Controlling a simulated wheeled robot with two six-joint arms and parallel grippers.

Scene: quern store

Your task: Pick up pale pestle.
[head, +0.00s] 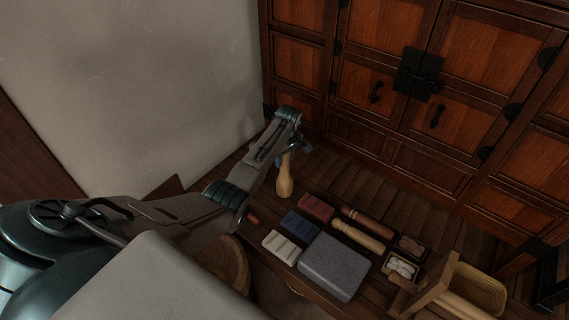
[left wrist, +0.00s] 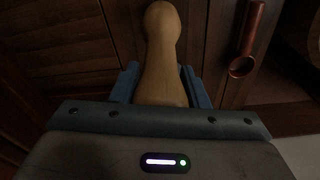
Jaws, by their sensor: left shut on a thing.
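The pale pestle (head: 284,182) is a smooth, light wooden piece with a wider rounded lower end. It stands roughly upright at the back left of the dark plank bench. My left gripper (head: 291,151) is shut on its upper part, which is partly hidden by the jaws. In the left wrist view the pestle (left wrist: 162,60) runs away between the two blue fingers, with its rounded end far out. I cannot tell whether its lower end touches the bench or hangs just above it. My right gripper is not in view.
Red (head: 315,208), blue (head: 300,225) and whitish (head: 281,246) blocks lie beside a grey stone slab (head: 334,267). A brown rod (head: 368,222), a pale turned rod (head: 358,236), small boxes (head: 401,267) and a wooden bin (head: 478,287) lie right. A cabinet (head: 387,110) stands behind.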

